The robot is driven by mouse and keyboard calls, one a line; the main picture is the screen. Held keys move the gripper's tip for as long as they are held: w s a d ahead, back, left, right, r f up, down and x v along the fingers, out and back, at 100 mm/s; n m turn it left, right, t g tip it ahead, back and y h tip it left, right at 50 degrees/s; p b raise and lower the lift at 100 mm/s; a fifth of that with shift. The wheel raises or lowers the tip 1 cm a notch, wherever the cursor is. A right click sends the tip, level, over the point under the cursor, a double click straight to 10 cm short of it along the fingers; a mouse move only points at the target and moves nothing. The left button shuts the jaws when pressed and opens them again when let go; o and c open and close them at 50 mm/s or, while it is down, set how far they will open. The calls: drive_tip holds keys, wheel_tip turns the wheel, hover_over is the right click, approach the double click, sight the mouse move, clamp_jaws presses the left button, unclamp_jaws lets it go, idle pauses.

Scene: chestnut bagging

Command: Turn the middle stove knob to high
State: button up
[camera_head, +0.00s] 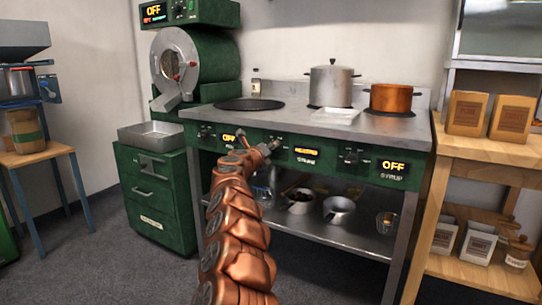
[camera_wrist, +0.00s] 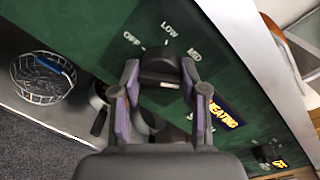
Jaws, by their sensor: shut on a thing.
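The middle stove knob (camera_wrist: 160,66) is black and sits on the green panel in the wrist view. OFF, LOW and MID labels show around it; any HIGH label is hidden. The purple-padded fingers of my gripper (camera_wrist: 160,76) are closed on both sides of the knob. Which label the knob points to is unclear. In the head view my gripper (camera_head: 268,148) is at the stove's front panel (camera_head: 333,149) and hides the knob. The lit yellow display (camera_wrist: 225,113) beside the knob reads HEATING; it also shows in the head view (camera_head: 306,152).
A silver pot (camera_head: 331,86) and a copper pot (camera_head: 391,98) stand on the stove top. The right knob (camera_head: 352,157) is beside a display (camera_head: 393,167) reading OFF. Pans and a wire basket (camera_wrist: 43,78) sit on the shelf below. A wooden rack (camera_head: 447,150) stands at right.

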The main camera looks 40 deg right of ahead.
drive_tip(key=m+b, duration=0.3)
drive_tip(key=m, duration=0.1)
drive_tip(key=shift+m, duration=0.3)
drive_tip(key=shift+m+b, duration=0.35)
drive_tip(key=shift+m, duration=0.45)
drive_tip(key=o, duration=1.1)
drive_tip(key=shift+a, duration=0.15)
